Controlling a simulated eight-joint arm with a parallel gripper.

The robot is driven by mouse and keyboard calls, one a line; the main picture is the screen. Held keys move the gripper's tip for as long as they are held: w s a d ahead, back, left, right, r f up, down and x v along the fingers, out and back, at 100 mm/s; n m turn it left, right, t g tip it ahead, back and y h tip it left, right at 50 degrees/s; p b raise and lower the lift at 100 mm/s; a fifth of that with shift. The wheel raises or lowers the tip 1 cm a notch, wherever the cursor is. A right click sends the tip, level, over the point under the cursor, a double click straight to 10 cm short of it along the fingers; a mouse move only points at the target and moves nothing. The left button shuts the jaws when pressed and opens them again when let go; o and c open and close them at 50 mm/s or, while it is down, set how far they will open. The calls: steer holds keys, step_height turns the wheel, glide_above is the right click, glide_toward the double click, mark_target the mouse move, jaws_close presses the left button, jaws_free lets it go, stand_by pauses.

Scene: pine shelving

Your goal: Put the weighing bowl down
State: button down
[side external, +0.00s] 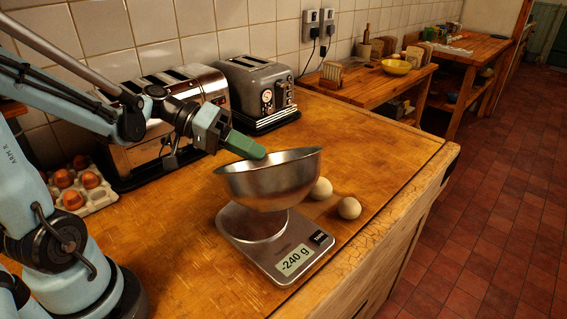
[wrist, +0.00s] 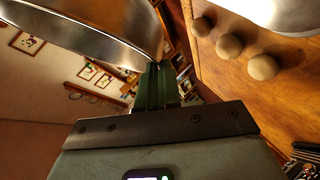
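The weighing bowl (side external: 268,184) is a wide steel bowl, tilted in the side view, over the kitchen scale (side external: 240,251). The scale's display (side external: 295,260) reads -240 g. The bowl's underside is close above the scale's round plate; the exact gap is hard to judge. A bright metal surface (wrist: 288,12), apparently the scale's plate, shows at the upper right.
Pale round balls, one (side external: 321,188) and another (side external: 349,208), lie right of the scale; the wrist view shows three. Two toasters (side external: 170,140) (side external: 262,92) stand against the tiled wall. An egg tray (side external: 95,197) is at the left.

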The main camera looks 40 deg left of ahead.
steer(key=shift+s+d+r, duration=0.2)
steer(key=shift+d+r, duration=0.3)
steer(key=shift+d, duration=0.15)
steer(key=w+a+m+y, duration=0.3)
steer(key=w+a+y, duration=0.1)
steer(key=a, duration=0.9)
steer(key=shift+t, duration=0.4)
steer(key=shift+w+a+f, duration=0.15)
steer(key=shift+a+f, duration=2.75)
steer(key=shift+a, duration=0.05)
steer(key=shift+w+a+f, duration=0.1)
steer(key=shift+a+f, duration=2.8)
steer(key=shift+f, duration=0.15)
steer(key=c, duration=1.3)
jaws_free()
steer(key=shift+c, duration=0.2)
